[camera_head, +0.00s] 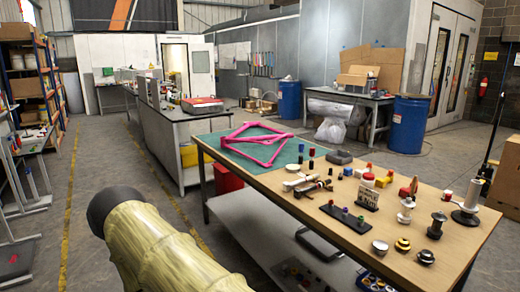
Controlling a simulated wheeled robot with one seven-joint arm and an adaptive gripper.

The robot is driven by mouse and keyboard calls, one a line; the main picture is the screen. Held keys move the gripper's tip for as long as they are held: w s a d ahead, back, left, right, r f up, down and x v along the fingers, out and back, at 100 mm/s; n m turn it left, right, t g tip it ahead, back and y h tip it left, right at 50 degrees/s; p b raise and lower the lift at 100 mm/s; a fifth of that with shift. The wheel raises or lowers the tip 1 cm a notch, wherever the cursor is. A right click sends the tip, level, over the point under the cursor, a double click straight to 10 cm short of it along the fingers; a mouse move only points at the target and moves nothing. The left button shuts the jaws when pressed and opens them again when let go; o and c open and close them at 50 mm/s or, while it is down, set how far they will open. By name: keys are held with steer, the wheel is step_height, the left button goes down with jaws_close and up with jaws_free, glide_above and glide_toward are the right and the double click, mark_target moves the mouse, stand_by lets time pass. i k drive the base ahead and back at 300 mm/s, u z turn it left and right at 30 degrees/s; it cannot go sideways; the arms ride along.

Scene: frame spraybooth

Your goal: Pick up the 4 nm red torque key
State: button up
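The 4 nm red torque key cannot be picked out for certain at this size. Several small red-coloured items stand on the wooden workbench (285,195). A red-topped item (368,167) is near the bench's middle. A low black holder (345,217) with small coloured knobs lies near the front edge. My arm, in a yellowish cover with a black end, shows at lower left, apart from the bench. My gripper is not in view.
A pink bike frame (262,143) lies on the green mat (226,155). Blue barrels (408,126) stand behind. The floor aisle (125,165) at left is clear.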

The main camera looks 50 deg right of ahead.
mark_target(312, 151)
steer(key=z, duration=0.1)
steer(key=i, duration=1.5)
steer(key=z, duration=1.45)
steer(key=i, duration=0.85)
steer(key=z, duration=0.85)
